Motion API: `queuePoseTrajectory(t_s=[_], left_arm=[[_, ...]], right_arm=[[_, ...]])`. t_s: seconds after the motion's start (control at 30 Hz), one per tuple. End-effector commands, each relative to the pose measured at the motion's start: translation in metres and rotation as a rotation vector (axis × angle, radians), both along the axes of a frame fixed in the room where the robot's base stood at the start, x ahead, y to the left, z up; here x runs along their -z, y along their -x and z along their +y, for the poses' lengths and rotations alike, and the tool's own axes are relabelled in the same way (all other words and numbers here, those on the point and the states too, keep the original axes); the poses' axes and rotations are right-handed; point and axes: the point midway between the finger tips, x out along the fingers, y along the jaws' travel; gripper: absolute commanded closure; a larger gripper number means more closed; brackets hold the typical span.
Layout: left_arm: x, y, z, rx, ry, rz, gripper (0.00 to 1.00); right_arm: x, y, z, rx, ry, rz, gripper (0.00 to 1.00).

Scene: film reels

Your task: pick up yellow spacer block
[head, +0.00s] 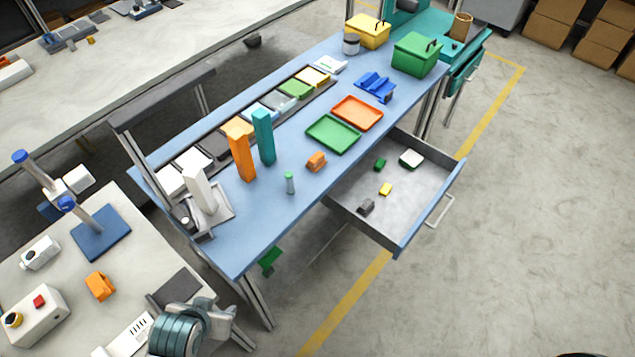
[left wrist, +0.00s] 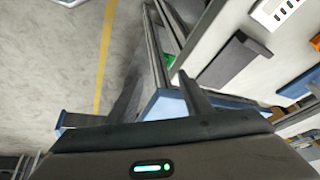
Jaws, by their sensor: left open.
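The small yellow spacer block (head: 385,189) lies on the floor of the open grey drawer (head: 425,205) under the blue-topped workbench, in the head view. A dark grey block (head: 366,206), a small green block (head: 380,164) and a white piece with green (head: 411,158) lie apart from it in the same drawer. My left gripper (head: 222,320) is low at the left, over the near table's edge and far from the drawer. The left wrist view shows its jaws (left wrist: 125,100) open with nothing between them. The yellow block does not show there. My right gripper is not in view.
The bench (head: 250,250) carries an orange block (head: 316,161), a green tray (head: 333,147), an orange tray (head: 357,126) and tall orange and teal posts. The grey side table (head: 60,270) holds several devices. Floor right of the drawer is clear.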

Motion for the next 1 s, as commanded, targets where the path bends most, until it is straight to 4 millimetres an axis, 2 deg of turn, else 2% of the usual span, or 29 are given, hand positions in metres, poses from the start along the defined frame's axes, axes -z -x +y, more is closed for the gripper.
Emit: queuePoseTrajectory(t_s=[0.03,0.13,0.37,0.57,0.77,0.8,1.0], left_arm=[[0.015,0.015,-0.002,0.0,0.012,0.054,0.55],[0.045,0.036,-0.007,0.003,0.031,0.136,0.55],[0.103,0.04,-0.009,0.008,0.035,0.176,0.55],[0.169,0.044,-0.009,0.011,0.033,0.196,0.55],[0.269,0.063,-0.007,0.015,0.029,0.23,0.55],[0.29,0.07,-0.006,0.015,0.028,0.237,0.55],[0.385,0.112,-0.001,0.023,0.024,0.272,0.55]], right_arm=[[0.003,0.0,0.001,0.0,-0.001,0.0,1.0],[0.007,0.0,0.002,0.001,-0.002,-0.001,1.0],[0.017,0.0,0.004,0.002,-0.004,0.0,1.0],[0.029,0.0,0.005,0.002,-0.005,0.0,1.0],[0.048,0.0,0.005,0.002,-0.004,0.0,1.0],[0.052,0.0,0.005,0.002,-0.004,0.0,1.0],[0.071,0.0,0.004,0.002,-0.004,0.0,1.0]])
